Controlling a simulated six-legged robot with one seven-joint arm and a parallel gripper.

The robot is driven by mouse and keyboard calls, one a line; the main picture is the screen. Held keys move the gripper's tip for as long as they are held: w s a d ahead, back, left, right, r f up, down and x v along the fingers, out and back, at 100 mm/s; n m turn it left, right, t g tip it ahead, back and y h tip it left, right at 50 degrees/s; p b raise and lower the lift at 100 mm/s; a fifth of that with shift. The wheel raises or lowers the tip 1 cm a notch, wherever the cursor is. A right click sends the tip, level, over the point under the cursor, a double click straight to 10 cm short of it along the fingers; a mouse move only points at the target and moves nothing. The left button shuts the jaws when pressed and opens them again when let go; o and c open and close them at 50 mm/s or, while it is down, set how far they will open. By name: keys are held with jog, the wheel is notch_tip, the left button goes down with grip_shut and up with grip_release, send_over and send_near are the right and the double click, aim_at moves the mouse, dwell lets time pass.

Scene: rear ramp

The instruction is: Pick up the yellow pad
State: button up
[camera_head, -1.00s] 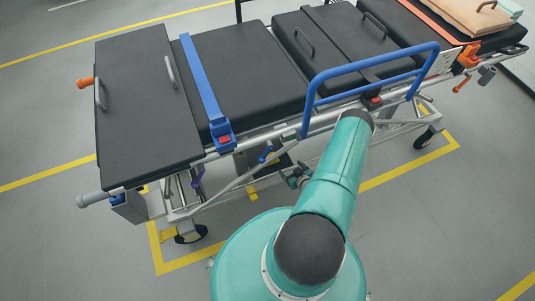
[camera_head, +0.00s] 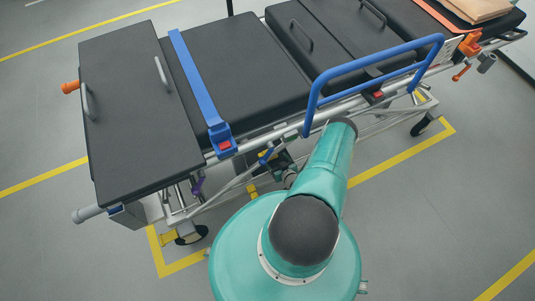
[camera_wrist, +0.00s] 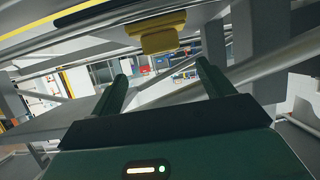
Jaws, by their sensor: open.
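A yellow pad (camera_wrist: 157,35) hangs at the top centre of the wrist view, under a grey frame part of the stretcher. My gripper (camera_wrist: 163,75) is open, with one dark green finger on each side and nothing visible between them. In the picture, the pad is above the fingertips and between their lines, and appears apart from them. A small yellow piece (camera_head: 252,190) shows under the stretcher's near side in the head view; I cannot tell if it is the same pad.
The stretcher (camera_head: 245,75) has black cushions, a blue side rail (camera_head: 372,68) and a blue strap (camera_head: 197,80). Metal tubes (camera_wrist: 285,60) cross close around my gripper in the wrist view. Open grey floor (camera_head: 430,220) lies at the right front.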

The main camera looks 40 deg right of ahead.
jog(key=x, duration=0.7)
jog(key=shift+w+a+f, duration=0.15)
jog(key=shift+w+f, duration=0.1)
jog(key=shift+f, duration=0.15)
jog(key=shift+c, duration=0.2)
jog(key=c, duration=1)
